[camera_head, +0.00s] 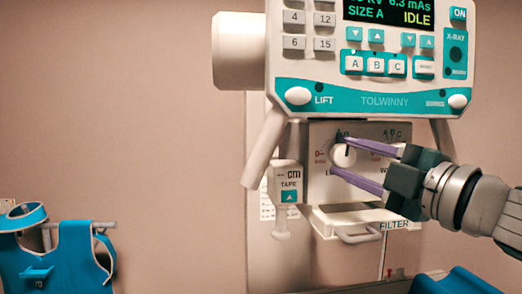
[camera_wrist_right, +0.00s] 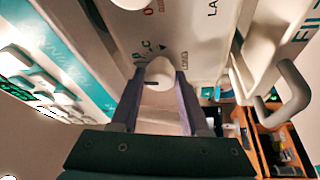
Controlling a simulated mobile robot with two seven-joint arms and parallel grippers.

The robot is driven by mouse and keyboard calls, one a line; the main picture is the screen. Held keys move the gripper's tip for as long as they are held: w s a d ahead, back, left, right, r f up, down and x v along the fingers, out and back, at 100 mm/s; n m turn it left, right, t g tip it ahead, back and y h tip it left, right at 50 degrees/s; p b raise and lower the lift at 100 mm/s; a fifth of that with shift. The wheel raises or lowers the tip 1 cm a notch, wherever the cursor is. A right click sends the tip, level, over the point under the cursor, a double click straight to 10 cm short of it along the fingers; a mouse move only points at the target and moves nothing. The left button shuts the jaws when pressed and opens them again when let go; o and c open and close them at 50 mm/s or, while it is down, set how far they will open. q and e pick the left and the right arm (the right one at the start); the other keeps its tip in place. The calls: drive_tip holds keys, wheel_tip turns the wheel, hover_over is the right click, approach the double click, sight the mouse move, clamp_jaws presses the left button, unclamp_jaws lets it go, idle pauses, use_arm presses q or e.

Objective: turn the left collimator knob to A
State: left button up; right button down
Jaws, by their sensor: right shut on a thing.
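The white left collimator knob (camera_head: 343,155) sits on the pale collimator panel (camera_head: 320,190) below the console. My right gripper (camera_head: 338,155) comes in from the right, and its two purple fingers are shut on the knob, one above and one below it. In the right wrist view the knob (camera_wrist_right: 159,73) is between the fingertips, with a short dark mark on its face. Printed letters are beside it, partly hidden by a finger. I cannot tell which letter the knob points to. A second white knob (camera_wrist_right: 130,3) shows at the top edge of that view. My left gripper is not in view.
The console (camera_head: 385,100) hangs above, with its display reading SIZE A and IDLE. A tape unit (camera_head: 286,177) is left of the panel, and a drawer handle (camera_head: 358,235) is below it. A blue apron (camera_head: 70,262) hangs at lower left.

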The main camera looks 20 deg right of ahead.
idle(0.4)
drive_tip(key=shift+c, duration=2)
unclamp_jaws()
drive_tip(key=shift+s, duration=0.1)
drive_tip(key=shift+s+f, duration=0.15)
drive_tip(key=shift+s, duration=0.05)
drive_tip(key=s+d+f+b, duration=0.1)
drive_tip(key=s+b, duration=0.3)
drive_tip(key=s, duration=0.5)
drive_tip(key=shift+d, duration=0.2)
